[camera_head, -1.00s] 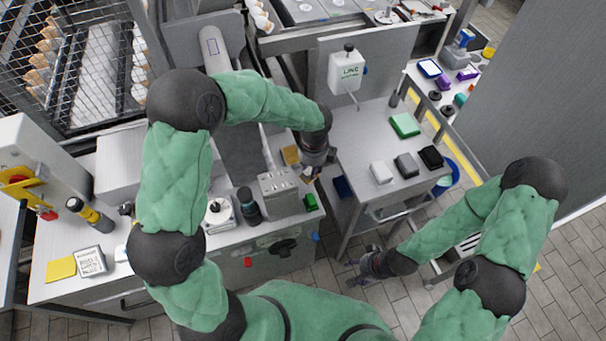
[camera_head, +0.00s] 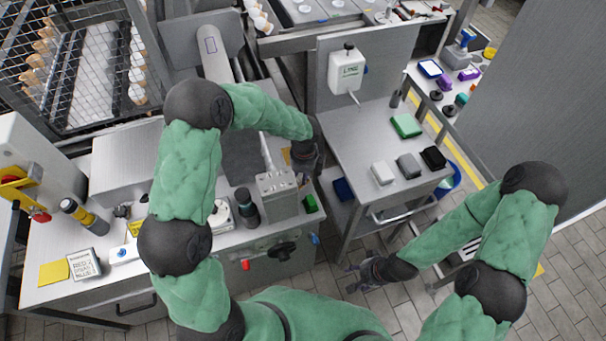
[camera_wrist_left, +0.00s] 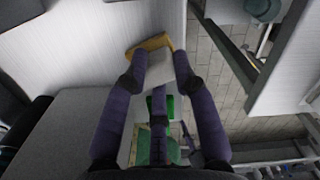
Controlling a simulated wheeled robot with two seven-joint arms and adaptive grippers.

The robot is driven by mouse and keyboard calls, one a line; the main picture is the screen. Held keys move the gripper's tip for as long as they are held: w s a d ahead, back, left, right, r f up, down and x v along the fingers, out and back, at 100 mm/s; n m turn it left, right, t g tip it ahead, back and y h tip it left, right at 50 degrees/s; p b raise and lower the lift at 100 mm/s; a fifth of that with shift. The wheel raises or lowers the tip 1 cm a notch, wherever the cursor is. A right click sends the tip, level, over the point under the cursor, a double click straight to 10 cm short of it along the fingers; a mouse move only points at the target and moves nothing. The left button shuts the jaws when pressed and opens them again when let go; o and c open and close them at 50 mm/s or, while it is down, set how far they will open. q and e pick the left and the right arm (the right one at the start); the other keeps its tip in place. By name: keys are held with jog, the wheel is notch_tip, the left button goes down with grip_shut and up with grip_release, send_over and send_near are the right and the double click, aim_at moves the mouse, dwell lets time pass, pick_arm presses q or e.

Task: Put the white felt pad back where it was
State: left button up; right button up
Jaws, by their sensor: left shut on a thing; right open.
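My left gripper (camera_head: 304,172) hangs over the right end of the counter, beside a tan block. The head view hides this thing behind the gripper. The tan block (camera_wrist_left: 150,43) shows just beyond the fingertips; I cannot tell whether they touch. My right gripper (camera_head: 357,279) is open and empty, low in front of the side table.
A metal box (camera_head: 277,197) and a green block (camera_head: 310,204) stand near the left gripper.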

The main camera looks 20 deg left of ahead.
pick_arm(q)
jog(key=shift+f, duration=0.1)
jog(key=o, duration=1)
jog(key=shift+o, duration=0.2)
notch_tip(320, 180, up, 12)
jog(key=p, duration=0.3)
jog(key=shift+s+d, duration=0.25)
jog(key=shift+s, duration=0.05)
